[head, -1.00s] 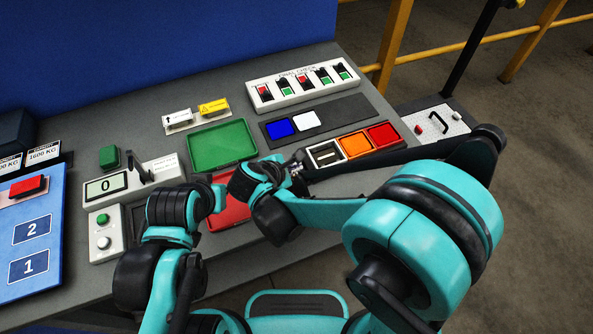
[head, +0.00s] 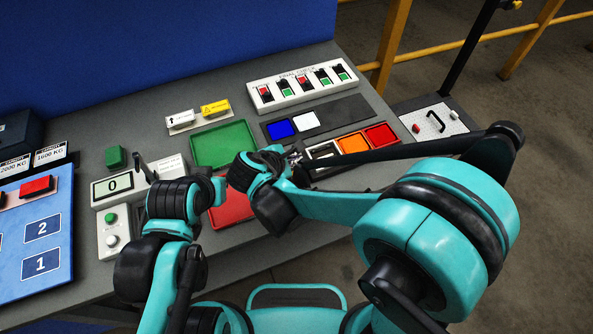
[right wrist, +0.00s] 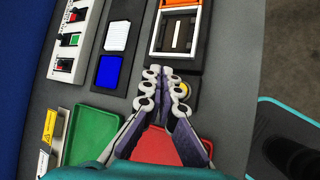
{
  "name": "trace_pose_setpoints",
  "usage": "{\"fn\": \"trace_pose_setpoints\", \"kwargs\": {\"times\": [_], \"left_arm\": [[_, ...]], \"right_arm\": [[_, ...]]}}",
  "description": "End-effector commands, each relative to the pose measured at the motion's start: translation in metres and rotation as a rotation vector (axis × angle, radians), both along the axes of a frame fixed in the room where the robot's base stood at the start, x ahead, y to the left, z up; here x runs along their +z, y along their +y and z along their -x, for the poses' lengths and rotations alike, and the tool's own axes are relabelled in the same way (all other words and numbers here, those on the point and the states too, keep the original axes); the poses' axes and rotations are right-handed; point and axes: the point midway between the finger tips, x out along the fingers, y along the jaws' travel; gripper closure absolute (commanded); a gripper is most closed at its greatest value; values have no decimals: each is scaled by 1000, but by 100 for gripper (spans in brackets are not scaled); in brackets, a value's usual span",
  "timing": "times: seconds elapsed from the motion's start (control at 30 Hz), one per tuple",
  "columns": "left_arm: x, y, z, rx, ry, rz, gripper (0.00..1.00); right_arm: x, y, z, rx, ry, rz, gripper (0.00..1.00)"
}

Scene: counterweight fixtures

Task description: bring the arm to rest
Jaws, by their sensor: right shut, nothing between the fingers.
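My right gripper (right wrist: 160,78) is shut and empty in the right wrist view. It hangs over the grey desk, beside the open frame that holds a black rocker switch (right wrist: 179,36) and near a yellow round button (right wrist: 182,90). In the head view my right gripper (head: 293,157) is small and partly hidden by its own wrist, left of the row of white, orange and red squares. My left arm is folded at the lower left of the head view. Its gripper fingers cannot be made out.
A green tray (head: 224,146) and a partly hidden red tray (head: 232,209) lie on the desk. A switch panel (head: 303,89) stands at the back. Blue and white tiles (head: 281,128) lie in a dark tray. A blue panel (head: 40,240) with numbered plates is at the left. A yellow rail (head: 455,46) stands beyond.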

Motion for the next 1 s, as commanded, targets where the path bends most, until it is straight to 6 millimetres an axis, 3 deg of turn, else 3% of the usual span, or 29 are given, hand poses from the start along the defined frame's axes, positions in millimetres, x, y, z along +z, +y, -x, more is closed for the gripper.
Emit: {"fn": "trace_pose_setpoints", "kwargs": {"times": [0.63,0.73,0.83,1.0], "left_arm": [[-1,0,0,0,0,0,100],[-5,0,0,0,0,0,100],[-12,0,0,0,0,0,100],[-24,0,0,0,0,0,100]], "right_arm": [[1,-6,0,-20,0,-23,100],[5,-25,3,-96,-6,-108,100],[10,-57,11,-237,-21,-264,100],[18,-112,40,-555,-74,-596,100]]}}
